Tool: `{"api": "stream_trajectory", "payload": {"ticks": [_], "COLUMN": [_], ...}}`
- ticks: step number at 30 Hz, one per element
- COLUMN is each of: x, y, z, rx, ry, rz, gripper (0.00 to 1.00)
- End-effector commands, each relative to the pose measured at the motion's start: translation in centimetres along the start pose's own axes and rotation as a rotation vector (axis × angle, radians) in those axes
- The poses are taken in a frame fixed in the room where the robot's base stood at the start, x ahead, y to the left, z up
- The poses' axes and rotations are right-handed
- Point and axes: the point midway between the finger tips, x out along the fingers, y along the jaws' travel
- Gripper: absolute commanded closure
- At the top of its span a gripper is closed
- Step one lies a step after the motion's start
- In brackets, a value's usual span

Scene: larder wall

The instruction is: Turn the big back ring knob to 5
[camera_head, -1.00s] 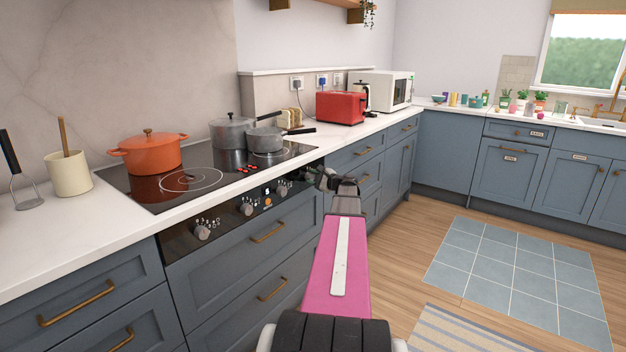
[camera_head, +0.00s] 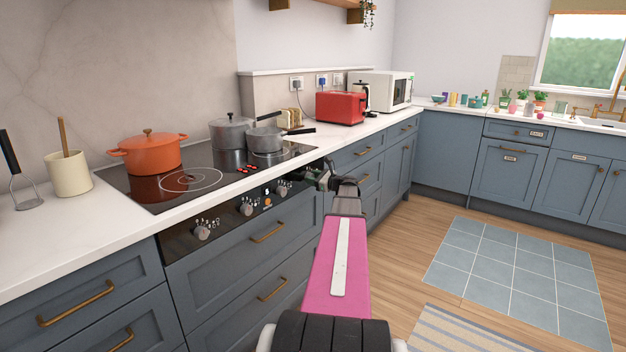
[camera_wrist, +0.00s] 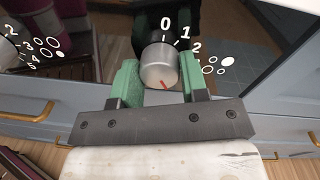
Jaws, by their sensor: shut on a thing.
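The black control panel (camera_head: 178,244) on the oven front carries a row of silver knobs. In the wrist view, a silver knob (camera_wrist: 158,67) with a red line low on its face sits between the green fingers of my gripper (camera_wrist: 160,78). The gripper is shut on it. White marks 0, 1 and 2 show above and right of this knob; the rest of its scale is hidden. In the head view my gripper (camera_head: 324,175) is at the panel's right end and hides this knob. Three other knobs (camera_head: 202,232) (camera_head: 247,208) (camera_head: 282,190) show to its left.
On the hob (camera_head: 215,182) above stand an orange pot (camera_head: 148,155), a grey pot (camera_head: 230,133) and a grey pan (camera_head: 265,140). Brass drawer handles (camera_head: 268,232) stick out below the panel.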

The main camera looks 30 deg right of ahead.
Motion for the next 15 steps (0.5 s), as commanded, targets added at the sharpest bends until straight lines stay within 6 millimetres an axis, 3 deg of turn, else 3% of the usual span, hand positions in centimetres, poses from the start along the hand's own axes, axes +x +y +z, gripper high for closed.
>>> {"api": "stream_trajectory", "payload": {"ticks": [13,14,15], "x": [-0.08,-0.08,-0.08], "y": [0.06,0.06,0.06], "z": [-0.16,-0.16,-0.15], "rx": [0.009,0.008,0.008], "ry": [0.004,0.004,0.004], "rz": [0.001,0.002,0.001], "gripper": [0.83,0.50,0.37]}}
